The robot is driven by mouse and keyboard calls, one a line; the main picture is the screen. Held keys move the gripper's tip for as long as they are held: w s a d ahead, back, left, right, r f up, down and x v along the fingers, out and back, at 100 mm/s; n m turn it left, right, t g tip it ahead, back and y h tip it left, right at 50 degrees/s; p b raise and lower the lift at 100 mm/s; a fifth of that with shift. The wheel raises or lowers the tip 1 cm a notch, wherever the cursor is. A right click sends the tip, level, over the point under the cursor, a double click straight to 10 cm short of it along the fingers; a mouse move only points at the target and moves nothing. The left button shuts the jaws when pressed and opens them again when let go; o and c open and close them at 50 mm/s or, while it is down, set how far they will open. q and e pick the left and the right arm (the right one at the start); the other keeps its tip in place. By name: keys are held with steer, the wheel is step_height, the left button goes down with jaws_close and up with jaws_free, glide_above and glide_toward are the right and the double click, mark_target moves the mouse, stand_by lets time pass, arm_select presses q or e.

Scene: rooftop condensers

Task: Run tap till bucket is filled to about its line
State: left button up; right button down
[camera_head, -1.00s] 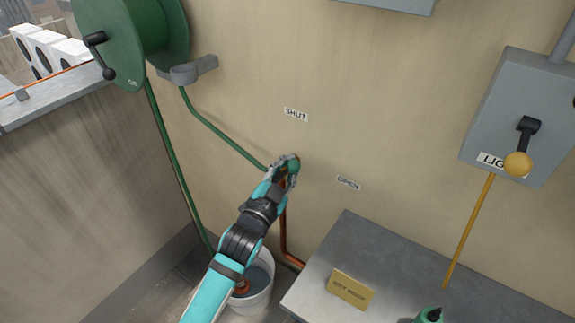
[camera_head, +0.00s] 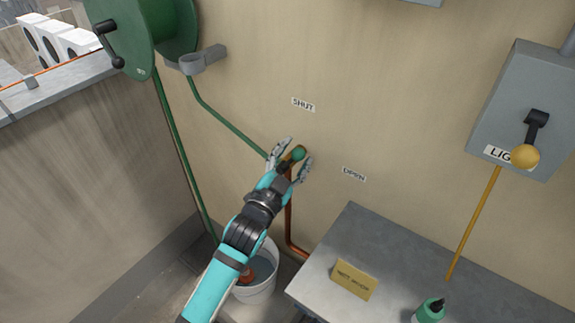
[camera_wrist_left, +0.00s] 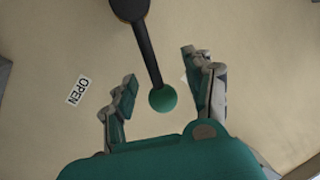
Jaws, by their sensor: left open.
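The tap's lever ends in a green ball knob (camera_head: 298,153) on the wall, above a copper pipe. The wrist view shows the knob (camera_wrist_left: 163,99) on a dark lever (camera_wrist_left: 147,50). My left gripper (camera_head: 294,156) is open, with one finger on each side of the knob and gaps between. The labels SHUT (camera_head: 303,104) and OPEN (camera_head: 354,174) are on the wall. The pale bucket (camera_head: 268,290) stands on the floor below, partly behind my left arm. It holds greyish water and something orange-red; I cannot make out its line. My right gripper is not in view.
A grey bench (camera_head: 400,250) at the lower right carries a yellow sign (camera_head: 353,280) and a green bottle (camera_head: 429,311). A green hose reel (camera_head: 125,35) is at the upper left, its hose running down. A grey switch box (camera_head: 520,110) hangs at right.

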arm_select(q)
steer(key=v, duration=1.1)
steer(key=shift+s, duration=0.45)
steer(key=shift+a, duration=0.1)
stand_by(6.3)
